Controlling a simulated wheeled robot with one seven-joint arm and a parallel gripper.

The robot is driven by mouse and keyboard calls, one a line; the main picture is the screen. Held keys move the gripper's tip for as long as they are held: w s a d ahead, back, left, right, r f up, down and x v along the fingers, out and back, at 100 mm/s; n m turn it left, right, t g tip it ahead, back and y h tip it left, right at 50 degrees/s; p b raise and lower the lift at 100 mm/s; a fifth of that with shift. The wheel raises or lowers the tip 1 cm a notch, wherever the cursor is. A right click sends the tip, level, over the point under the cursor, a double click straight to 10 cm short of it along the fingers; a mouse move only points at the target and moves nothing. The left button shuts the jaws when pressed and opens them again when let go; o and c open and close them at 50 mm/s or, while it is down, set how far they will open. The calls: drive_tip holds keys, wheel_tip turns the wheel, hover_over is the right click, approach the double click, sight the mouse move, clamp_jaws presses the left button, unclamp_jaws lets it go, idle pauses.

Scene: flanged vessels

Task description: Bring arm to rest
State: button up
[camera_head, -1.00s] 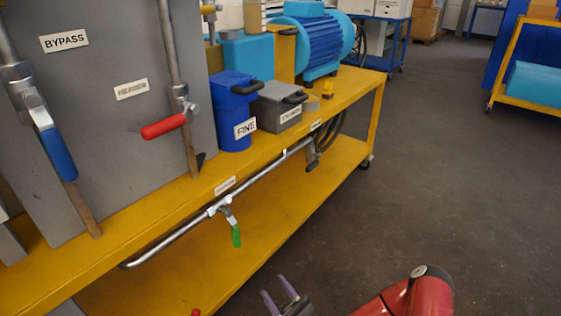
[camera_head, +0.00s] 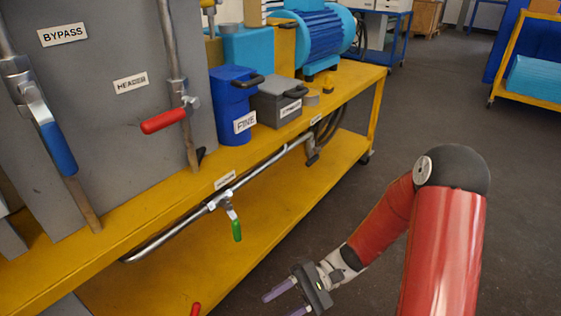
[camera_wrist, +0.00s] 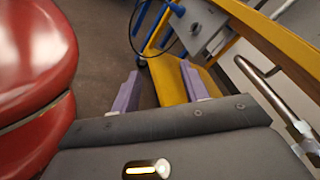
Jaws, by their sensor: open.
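My gripper (camera_head: 284,299) is at the bottom of the head view, in front of the yellow cart's lower shelf. Its two purple fingers point left and stand apart, with nothing between them. In the wrist view the fingers (camera_wrist: 163,92) are also apart, with the dark floor and part of a yellow surface beyond them. My red arm is bent, its dark elbow up at the right of the head view.
The yellow cart (camera_head: 160,205) fills the left. It carries a blue FINE vessel (camera_head: 233,100), a grey vessel (camera_head: 277,102) and a blue motor (camera_head: 320,35). A pipe with a green-handled valve (camera_head: 236,228) runs along its front. Floor (camera_head: 440,105) is clear at right.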

drive_tip(key=s+d+r+n+t+h, duration=0.1)
drive_tip(key=s+d+r+t+h, duration=0.1)
drive_tip(key=d+r+t+h, duration=0.5)
drive_tip(key=s+d+r+n+t+h, duration=0.1)
drive_tip(key=s+d+r+t+h, duration=0.1)
drive_tip(key=d+r+t+h, duration=0.5)
wheel_tip(320, 180, up, 5)
drive_tip(key=shift+s+d+f+n, duration=0.15)
drive_tip(key=shift+s+d+n, duration=0.2)
drive_tip(key=shift+d, duration=0.3)
drive_tip(key=shift+w, duration=0.1)
drive_tip(key=shift+c, duration=0.3)
